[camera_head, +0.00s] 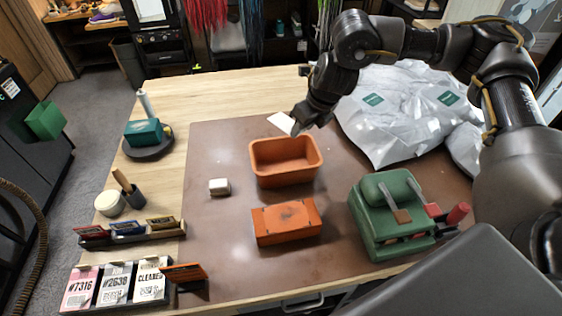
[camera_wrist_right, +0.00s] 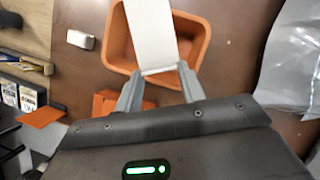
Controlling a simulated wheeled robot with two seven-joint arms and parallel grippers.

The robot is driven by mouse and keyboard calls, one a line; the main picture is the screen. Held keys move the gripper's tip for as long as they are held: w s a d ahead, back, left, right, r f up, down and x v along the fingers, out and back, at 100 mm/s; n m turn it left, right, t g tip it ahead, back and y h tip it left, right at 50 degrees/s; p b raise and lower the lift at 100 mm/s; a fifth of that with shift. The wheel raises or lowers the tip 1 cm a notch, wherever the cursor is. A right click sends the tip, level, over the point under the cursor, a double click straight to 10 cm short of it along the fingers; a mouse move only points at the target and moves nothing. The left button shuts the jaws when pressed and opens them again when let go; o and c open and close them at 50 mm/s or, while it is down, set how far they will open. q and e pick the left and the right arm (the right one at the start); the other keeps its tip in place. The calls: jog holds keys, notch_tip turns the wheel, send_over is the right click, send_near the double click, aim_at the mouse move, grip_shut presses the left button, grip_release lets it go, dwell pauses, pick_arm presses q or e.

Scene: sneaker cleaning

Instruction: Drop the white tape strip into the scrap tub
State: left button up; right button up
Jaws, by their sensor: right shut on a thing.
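The white tape strip (camera_head: 281,123) is a flat white piece held in my right gripper (camera_head: 297,128). In the right wrist view the strip (camera_wrist_right: 152,35) stretches out from between the two fingertips (camera_wrist_right: 158,72), which are shut on its near end. The scrap tub appears to be the open orange tub (camera_head: 286,162) on the brown mat. In the head view the strip is above the tub's far rim. In the right wrist view the strip overlaps the tub (camera_wrist_right: 192,48), whose visible inside looks empty. My left gripper is not in view.
An orange block-like box (camera_head: 286,221) lies in front of the tub. A small white block (camera_head: 219,187) is to its left. A green caddy (camera_head: 390,212) stands at the right, and white bags (camera_head: 400,115) lie behind. Card holders (camera_head: 125,232) line the left edge.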

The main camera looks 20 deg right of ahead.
jog(key=n, duration=0.2)
jog(key=w+d+n+y, duration=0.1)
jog(key=n, duration=0.1)
jog(key=d+r+n+g+y, duration=0.1)
jog(key=n, duration=0.1)
jog(key=shift+w+d+r+p, duration=0.1)
jog(key=shift+w+d+p, duration=0.05)
jog(key=shift+w+p, duration=0.25)
jog(key=n, duration=0.2)
jog(key=d+n+g, duration=0.1)
jog(key=n, duration=0.1)
jog(key=w+d+r+n+g+y, duration=0.1)
jog(key=n, duration=0.1)
jog(key=shift+p, duration=0.3)
jog(key=shift+f, duration=0.1)
notch_tip(320, 180, down, 6)
jog(key=b, duration=0.5)
jog(key=o, duration=1)
jog(key=shift+d, duration=0.1)
